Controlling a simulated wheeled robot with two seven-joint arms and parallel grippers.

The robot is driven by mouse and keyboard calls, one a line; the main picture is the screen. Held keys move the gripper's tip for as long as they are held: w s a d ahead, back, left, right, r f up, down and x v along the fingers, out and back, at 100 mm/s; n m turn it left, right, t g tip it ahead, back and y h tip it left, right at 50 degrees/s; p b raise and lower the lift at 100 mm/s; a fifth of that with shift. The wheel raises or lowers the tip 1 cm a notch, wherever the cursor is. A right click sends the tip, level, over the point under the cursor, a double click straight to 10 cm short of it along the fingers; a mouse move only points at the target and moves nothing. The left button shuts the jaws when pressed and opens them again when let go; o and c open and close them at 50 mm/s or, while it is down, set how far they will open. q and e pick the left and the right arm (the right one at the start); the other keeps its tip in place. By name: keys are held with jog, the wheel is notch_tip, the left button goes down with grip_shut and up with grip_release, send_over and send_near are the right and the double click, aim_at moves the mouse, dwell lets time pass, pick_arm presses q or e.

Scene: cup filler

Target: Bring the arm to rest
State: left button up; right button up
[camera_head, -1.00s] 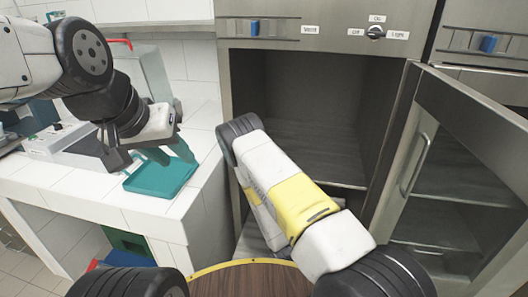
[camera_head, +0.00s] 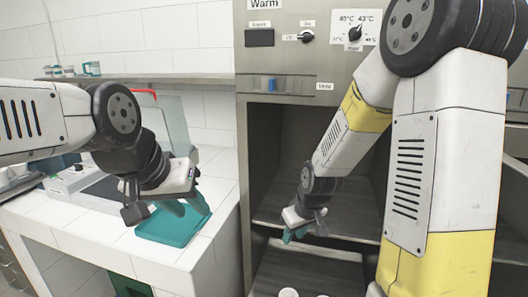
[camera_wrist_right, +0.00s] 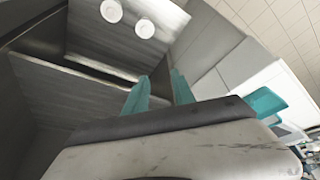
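My right arm reaches down across the open metal cabinet (camera_head: 262,150) in the head view. My right gripper (camera_head: 297,235) is small there, in front of the cabinet's dark opening. In the right wrist view its two teal fingers (camera_wrist_right: 159,88) stand apart with nothing between them. My left gripper (camera_head: 170,203) hangs over the teal tray (camera_head: 165,236) on the white tiled counter. I cannot tell how far its fingers are apart or whether they touch the tray.
Two white round things (camera_head: 289,293) show at the bottom of the head view, and in the right wrist view (camera_wrist_right: 111,11) on a dark surface. A grey device (camera_head: 75,182) stands on the counter. A shelf (camera_head: 150,77) runs along the wall. My right arm covers much of the cabinet's right side.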

jog(key=s+d+r+m+t, duration=0.1)
jog(key=s+d+r+m, duration=0.1)
jog(key=s+r, duration=0.6)
jog(key=s+d+r+m+t, duration=0.1)
jog(key=s+d+r+m, duration=0.2)
jog(key=s+r, duration=0.5)
notch_tip(320, 180, up, 5)
jog(key=shift+s+d+f, duration=0.1)
jog(key=shift+s+d, duration=0.05)
jog(key=shift+d, duration=0.15)
